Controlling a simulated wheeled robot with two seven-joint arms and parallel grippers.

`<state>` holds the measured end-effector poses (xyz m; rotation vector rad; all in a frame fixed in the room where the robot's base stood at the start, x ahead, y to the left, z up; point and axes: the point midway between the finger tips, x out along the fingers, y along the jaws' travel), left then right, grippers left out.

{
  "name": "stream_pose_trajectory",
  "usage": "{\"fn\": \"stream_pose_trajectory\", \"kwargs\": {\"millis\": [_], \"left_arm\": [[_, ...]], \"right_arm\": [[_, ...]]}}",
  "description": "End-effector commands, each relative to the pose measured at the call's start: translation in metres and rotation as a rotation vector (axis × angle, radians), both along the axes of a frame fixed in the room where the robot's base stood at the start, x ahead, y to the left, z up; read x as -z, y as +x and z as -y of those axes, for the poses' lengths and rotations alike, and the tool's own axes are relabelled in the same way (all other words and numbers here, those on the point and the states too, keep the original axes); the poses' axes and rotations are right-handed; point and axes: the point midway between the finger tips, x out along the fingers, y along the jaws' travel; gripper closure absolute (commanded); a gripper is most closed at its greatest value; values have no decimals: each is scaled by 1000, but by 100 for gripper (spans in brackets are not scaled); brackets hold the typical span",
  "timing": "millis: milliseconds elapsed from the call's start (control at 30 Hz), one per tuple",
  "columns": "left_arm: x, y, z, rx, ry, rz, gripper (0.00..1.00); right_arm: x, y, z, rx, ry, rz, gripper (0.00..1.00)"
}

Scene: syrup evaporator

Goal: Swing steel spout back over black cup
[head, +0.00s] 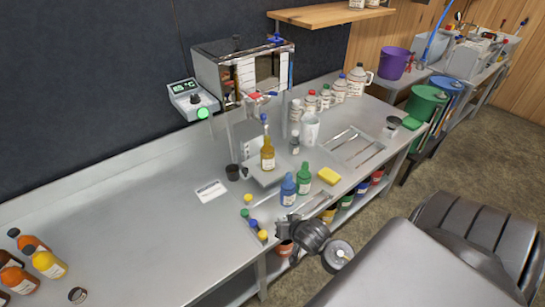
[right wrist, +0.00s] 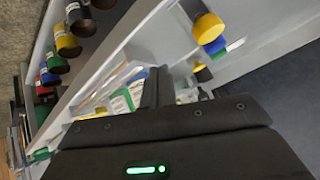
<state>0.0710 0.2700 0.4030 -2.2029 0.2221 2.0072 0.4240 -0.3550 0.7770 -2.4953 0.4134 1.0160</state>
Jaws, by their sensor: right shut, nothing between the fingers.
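The black cup (head: 232,172) stands upright on the steel worktop, left of the amber bottle (head: 267,159). My right gripper (head: 290,225) is low at the bench's front edge, well apart from the cup and the evaporator. In the right wrist view its dark fingers (right wrist: 156,86) are together with nothing between them. My left gripper is not in view.
A steel tray (head: 357,148) and several white jugs are farther right. Several bottles stand at the far left. The left worktop between is mostly clear.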

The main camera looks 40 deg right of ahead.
Motion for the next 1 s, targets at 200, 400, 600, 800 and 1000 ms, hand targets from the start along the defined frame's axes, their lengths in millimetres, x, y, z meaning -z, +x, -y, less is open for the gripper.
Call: {"fn": "stream_pose_trajectory", "kwargs": {"millis": [200, 400, 600, 800, 1000], "left_arm": [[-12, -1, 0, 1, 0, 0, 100], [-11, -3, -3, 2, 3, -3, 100], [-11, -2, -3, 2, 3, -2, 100], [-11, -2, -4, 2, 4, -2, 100], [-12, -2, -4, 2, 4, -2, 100]], "right_arm": [[-139, 96, 85, 324, 359, 500, 100], [-205, 145, 147, 434, 713, 803, 100], [-234, 157, 171, 449, 881, 913, 100], [-236, 158, 173, 450, 898, 921, 100], [-236, 159, 173, 450, 896, 920, 100]]}}
